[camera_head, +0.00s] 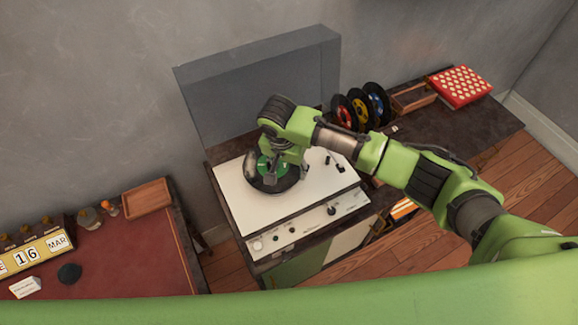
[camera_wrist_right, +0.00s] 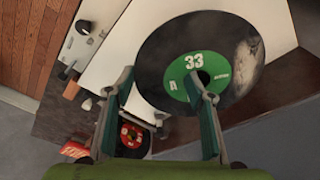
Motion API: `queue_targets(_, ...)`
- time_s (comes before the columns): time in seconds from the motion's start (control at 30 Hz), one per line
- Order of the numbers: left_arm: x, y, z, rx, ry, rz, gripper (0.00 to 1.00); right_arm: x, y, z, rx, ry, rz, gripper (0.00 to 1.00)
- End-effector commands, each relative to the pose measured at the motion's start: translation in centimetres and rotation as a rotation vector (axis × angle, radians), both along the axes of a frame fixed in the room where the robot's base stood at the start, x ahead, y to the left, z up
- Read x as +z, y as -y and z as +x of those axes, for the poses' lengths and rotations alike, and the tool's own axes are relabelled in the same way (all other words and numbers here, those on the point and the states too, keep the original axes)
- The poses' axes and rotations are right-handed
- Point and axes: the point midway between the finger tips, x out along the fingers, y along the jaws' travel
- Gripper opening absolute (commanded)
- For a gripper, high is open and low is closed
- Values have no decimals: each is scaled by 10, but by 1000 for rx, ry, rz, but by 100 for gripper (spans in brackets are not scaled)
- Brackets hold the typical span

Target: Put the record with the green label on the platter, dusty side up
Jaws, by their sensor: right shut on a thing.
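The black record (camera_head: 288,184) with the green label is over the white deck of the record player (camera_head: 235,202). In the right wrist view the record (camera_wrist_right: 165,50) shows its green label with "33". A pale grey dusty smear (camera_wrist_right: 243,57) marks its visible face, which faces up. My right gripper (camera_head: 271,176) is shut on the record; its fingers (camera_wrist_right: 161,84) show in the wrist view, one over the label and one near the edge. The platter is hidden beneath the record, and I cannot tell whether they touch. My left gripper is not in view.
The player's grey lid (camera_head: 265,85) stands open behind the deck. Records with red (camera_head: 341,108), yellow and blue labels stand to the right, beside a wooden tray (camera_head: 412,98) and a red dotted box (camera_head: 461,86). A tonearm (camera_head: 335,164) and knobs are on the deck's right.

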Motion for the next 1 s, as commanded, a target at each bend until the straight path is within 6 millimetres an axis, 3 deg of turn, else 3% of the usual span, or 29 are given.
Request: queue_targets(1.0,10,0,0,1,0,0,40,0,0,0,0,0,0,24)
